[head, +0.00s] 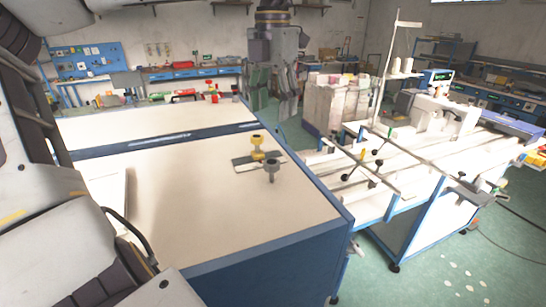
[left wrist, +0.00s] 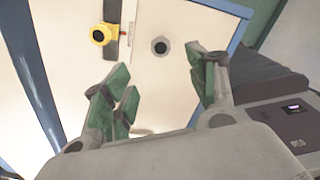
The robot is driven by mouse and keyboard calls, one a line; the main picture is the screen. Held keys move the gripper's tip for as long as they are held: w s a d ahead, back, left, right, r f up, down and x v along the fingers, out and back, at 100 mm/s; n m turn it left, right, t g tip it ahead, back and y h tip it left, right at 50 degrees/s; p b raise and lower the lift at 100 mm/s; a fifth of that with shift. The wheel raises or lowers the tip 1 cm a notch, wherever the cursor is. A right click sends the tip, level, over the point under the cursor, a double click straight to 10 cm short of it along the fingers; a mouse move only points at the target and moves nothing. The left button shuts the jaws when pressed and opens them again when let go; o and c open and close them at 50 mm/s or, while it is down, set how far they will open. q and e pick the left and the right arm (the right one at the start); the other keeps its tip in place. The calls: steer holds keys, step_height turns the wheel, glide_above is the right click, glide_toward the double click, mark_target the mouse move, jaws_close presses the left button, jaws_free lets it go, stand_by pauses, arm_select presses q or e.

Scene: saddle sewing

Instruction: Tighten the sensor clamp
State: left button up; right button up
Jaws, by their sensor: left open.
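A grey knobbed post (head: 271,168) stands just nearer to me and also shows in the left wrist view (left wrist: 161,46). My left gripper (left wrist: 157,76) is open, with green finger pads spread and nothing between them. It is apart from both knobs, which lie beyond its fingertips.
The tabletop (head: 215,225) around the clamp is mostly clear, with a blue edge at right. A second cream table (head: 110,130) adjoins behind a blue strip. A white rail frame (head: 385,190) with black-knobbed levers and a sewing machine (head: 440,112) stand at right.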

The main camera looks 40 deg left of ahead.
mark_target(273, 161)
arm_select(q)
step_height(273, 161, down, 13)
steer(key=shift+f+p, duration=0.2)
steer(key=shift+p, duration=0.85)
arm_select(e)
steer(key=shift+w+r, duration=0.2)
steer(key=shift+r, duration=0.35)
steer(key=shift+w+r, duration=0.2)
steer(key=shift+r, duration=0.3)
arm_select(q)
steer(key=shift+s, duration=0.1)
steer(key=c, duration=1)
steer(key=shift+c, duration=0.2)
arm_select(e)
steer(key=shift+d, duration=0.15)
